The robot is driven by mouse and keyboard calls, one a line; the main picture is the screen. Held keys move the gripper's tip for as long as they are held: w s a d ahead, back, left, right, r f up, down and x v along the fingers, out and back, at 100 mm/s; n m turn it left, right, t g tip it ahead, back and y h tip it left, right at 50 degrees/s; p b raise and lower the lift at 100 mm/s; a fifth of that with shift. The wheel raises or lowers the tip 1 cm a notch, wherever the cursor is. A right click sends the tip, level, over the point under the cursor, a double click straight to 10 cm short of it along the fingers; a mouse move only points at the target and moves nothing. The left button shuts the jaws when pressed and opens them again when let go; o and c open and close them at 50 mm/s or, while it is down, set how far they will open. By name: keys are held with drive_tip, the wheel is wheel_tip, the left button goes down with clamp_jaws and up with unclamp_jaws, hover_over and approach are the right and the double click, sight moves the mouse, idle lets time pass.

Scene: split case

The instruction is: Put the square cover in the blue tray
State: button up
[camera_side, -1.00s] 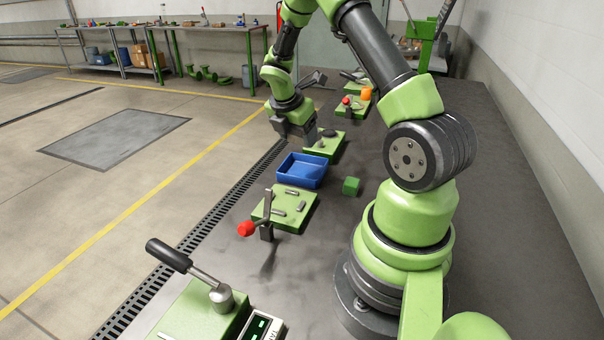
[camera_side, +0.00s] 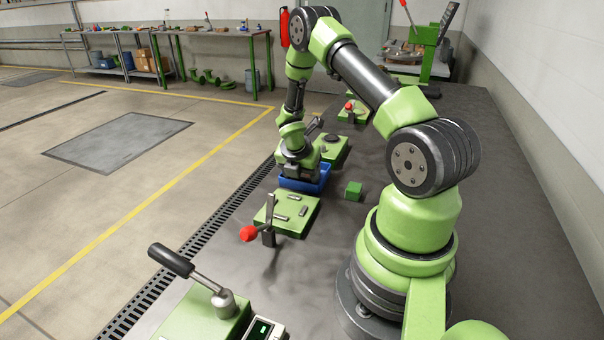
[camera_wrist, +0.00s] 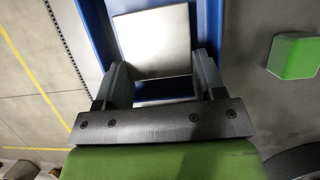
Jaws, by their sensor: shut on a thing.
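The square cover (camera_wrist: 152,40) is a flat, pale grey plate in the wrist view. My gripper (camera_wrist: 165,80) is shut on its near part, with one finger at each side. The blue tray (camera_wrist: 88,18) lies below the cover, and its blue walls show on both sides of it. In the side view my gripper (camera_side: 298,172) is over the blue tray (camera_side: 318,184), and the cover is hidden there. I cannot tell whether the cover touches the tray floor.
A green cube (camera_side: 353,189) stands on the bench right of the tray; it also shows in the wrist view (camera_wrist: 293,56). A green plate with a red-knobbed lever (camera_side: 285,214) is nearer the camera. Another green fixture (camera_side: 331,148) is just behind the tray.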

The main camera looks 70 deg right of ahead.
drive_tip(key=shift+f, duration=0.1)
drive_tip(key=o, duration=0.9)
drive_tip(key=shift+f, duration=0.1)
drive_tip(key=a+r+m+t, duration=0.1)
drive_tip(key=a+r+m, duration=0.3)
drive_tip(key=r, duration=0.6)
drive_tip(key=a+r+m+t, duration=0.1)
drive_tip(key=a+r+m, duration=0.1)
drive_tip(key=a+r, duration=0.6)
drive_tip(key=s+a+r+m+t+y, duration=0.1)
drive_tip(key=s+a+r+m+y, duration=0.1)
drive_tip(key=s+a+r+m, duration=0.1)
drive_tip(key=s+a+r+m+t+y, duration=0.2)
drive_tip(key=s+a+r+m, duration=0.2)
drive_tip(key=a+m, duration=0.3)
drive_tip(key=s+a+r+m+t+y, duration=0.2)
drive_tip(key=s+a+r+m, duration=0.2)
drive_tip(key=a+r+m, duration=0.1)
drive_tip(key=shift+a+r+m, duration=0.2)
drive_tip(key=shift+a+m, duration=0.4)
drive_tip(key=shift+a, duration=0.15)
